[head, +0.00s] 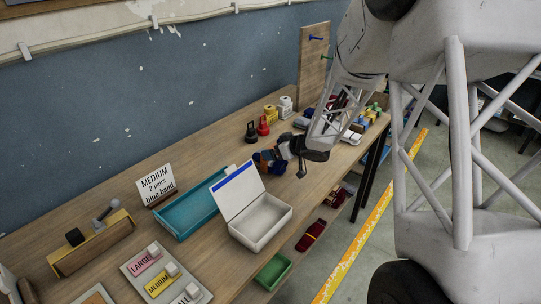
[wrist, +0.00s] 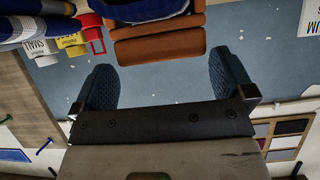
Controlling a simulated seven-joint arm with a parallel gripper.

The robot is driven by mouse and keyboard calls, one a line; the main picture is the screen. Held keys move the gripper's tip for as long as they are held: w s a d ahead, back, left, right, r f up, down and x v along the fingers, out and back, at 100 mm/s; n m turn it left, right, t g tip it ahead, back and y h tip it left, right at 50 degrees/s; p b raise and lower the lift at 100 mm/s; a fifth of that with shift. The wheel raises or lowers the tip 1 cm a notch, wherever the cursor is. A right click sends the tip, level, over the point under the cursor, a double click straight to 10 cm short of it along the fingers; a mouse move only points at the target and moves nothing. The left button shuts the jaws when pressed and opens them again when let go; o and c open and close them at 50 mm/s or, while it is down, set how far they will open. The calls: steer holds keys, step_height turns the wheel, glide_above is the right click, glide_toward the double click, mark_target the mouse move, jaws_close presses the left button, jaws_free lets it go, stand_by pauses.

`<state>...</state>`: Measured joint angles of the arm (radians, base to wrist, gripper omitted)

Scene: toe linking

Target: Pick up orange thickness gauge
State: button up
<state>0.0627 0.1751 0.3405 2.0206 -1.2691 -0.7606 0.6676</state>
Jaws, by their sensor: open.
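An orange-brown blocky thing (wrist: 158,47), which fits the orange gauge, shows at the top middle of the wrist view. A dark blue piece lies against or in it; which I cannot tell. In the head view the orange-brown thing (head: 264,158) is small and partly hidden by dark blue parts at my gripper. My gripper (wrist: 160,82) is open, its two dark blue ridged fingers apart with nothing between them. The orange thing lies beyond the fingertips, roughly in line with the gap. In the head view my gripper (head: 284,153) is low over the wooden table.
A black item (head: 251,132) and a red item (head: 263,126) stand close behind. An open white box (head: 265,222) and a teal tray (head: 184,207) lie nearer, left of my gripper. A pegboard (head: 313,65) stands at the back.

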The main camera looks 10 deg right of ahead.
steer(key=shift+x, duration=2.5)
steer(key=shift+s, duration=0.1)
steer(key=c, duration=0.7)
step_height(320, 180, up, 10)
